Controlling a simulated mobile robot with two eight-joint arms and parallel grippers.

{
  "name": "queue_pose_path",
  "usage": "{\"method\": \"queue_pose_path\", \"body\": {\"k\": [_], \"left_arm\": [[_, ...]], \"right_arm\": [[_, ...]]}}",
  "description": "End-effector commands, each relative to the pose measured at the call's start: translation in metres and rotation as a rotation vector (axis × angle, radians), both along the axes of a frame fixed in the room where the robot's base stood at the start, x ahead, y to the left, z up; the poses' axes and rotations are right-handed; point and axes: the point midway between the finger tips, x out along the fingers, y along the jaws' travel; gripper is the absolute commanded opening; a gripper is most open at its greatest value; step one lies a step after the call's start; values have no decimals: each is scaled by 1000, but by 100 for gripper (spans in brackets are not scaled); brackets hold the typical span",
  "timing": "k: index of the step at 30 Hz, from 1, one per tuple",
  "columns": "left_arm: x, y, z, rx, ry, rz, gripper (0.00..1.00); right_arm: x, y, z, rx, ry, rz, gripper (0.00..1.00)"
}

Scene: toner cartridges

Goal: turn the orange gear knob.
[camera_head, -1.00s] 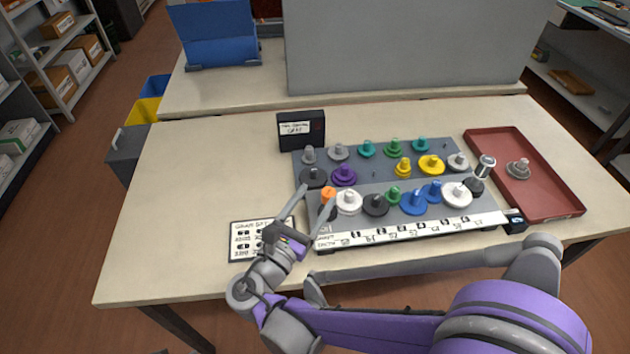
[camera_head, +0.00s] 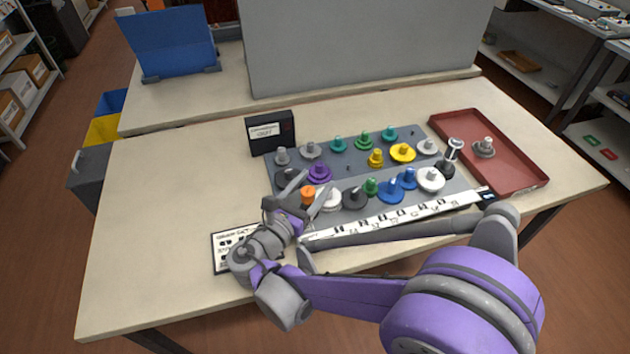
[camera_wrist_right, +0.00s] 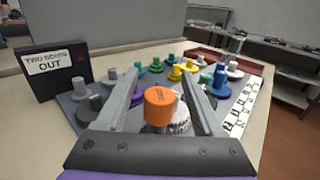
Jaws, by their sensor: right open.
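The orange gear knob (camera_head: 308,194) stands at the near left of the grey gear board (camera_head: 350,169). In the right wrist view the orange knob (camera_wrist_right: 159,106) stands upright between the two fingers, with a pale toothed gear just behind it. My right gripper (camera_head: 305,192) is open, one finger on each side of the knob; the wrist view (camera_wrist_right: 163,92) shows gaps between the fingers and the knob. The knob's base is partly hidden by the gripper. My left gripper is not in view.
Several coloured gears, including purple (camera_head: 319,172), yellow (camera_head: 402,152) and blue (camera_head: 390,190), crowd the board. A black box (camera_head: 271,132) stands behind it. A red tray (camera_head: 520,165) holding a grey gear lies right. The table's left side is clear.

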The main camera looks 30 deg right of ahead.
Motion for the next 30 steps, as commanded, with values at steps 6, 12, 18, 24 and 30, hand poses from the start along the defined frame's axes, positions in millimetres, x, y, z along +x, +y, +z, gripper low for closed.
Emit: {"method": "queue_pose_path", "body": {"k": [6, 12, 18, 24, 30], "left_arm": [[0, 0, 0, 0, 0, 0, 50], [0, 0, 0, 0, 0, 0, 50], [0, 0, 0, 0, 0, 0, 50], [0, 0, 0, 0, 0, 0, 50], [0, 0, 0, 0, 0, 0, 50]], "right_arm": [[5, -9, 0, 0, 0, 0, 69], [5, -9, 0, 0, 0, 1, 69], [5, -9, 0, 0, 0, 1, 35], [5, -9, 0, 0, 0, 1, 0], [5, -9, 0, 0, 0, 3, 0]]}}
